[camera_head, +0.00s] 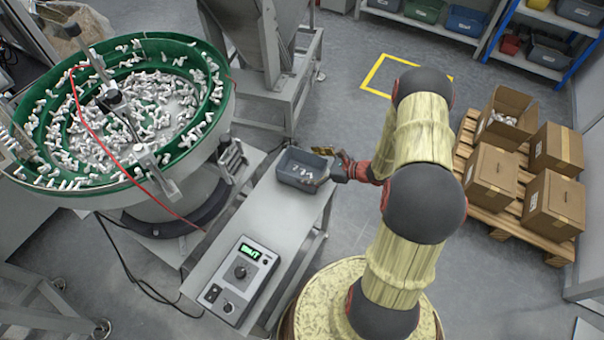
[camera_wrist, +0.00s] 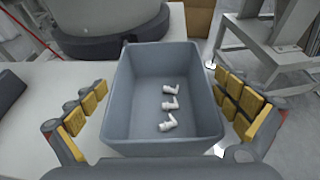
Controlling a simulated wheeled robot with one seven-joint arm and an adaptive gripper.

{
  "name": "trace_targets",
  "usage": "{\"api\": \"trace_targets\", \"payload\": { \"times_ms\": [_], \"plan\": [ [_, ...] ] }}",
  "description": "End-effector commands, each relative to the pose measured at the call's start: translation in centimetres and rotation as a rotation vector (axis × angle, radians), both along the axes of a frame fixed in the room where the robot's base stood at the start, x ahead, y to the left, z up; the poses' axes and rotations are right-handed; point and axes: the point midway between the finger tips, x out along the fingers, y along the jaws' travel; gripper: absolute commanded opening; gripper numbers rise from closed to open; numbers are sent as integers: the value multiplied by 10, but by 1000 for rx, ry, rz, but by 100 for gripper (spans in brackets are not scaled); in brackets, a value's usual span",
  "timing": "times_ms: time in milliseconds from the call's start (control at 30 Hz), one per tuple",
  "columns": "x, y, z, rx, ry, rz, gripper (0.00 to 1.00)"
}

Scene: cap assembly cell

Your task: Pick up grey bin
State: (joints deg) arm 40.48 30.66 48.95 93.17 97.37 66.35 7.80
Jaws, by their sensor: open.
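The grey bin (camera_head: 294,176) stands on the far end of a light grey bench beside the bowl feeder. In the wrist view the grey bin (camera_wrist: 119,101) is upright, with 3 small white caps (camera_wrist: 168,104) on its floor. My gripper (camera_head: 326,163) is at the bin's right end in the head view. In the wrist view my gripper (camera_wrist: 162,112) is open, with one yellow-padded finger on each side of the bin. Gaps show between the pads and the bin walls, wider on the left. The bin's near lower edge is partly hidden by my gripper's body.
A green bowl feeder (camera_head: 214,105) full of white parts stands left of the bench. A control box (camera_head: 240,280) sits on the bench's near end (camera_head: 262,222). A metal hopper stand (camera_head: 285,110) is behind. Cardboard boxes (camera_head: 553,206) on a pallet stand at right.

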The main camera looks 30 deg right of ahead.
Motion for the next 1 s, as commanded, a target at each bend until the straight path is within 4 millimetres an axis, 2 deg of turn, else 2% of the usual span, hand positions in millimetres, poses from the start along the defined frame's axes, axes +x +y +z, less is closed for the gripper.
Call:
{"api": "trace_targets", "payload": {
  "times_ms": [33,200,433,1000],
  "plan": [
    [5,5,-6,0,0,2,100],
    [16,12,-9,0,-2,-1,100],
    [17,13,-8,0,-2,-1,100],
    [16,13,-9,0,-1,-1,68]
  ]
}}
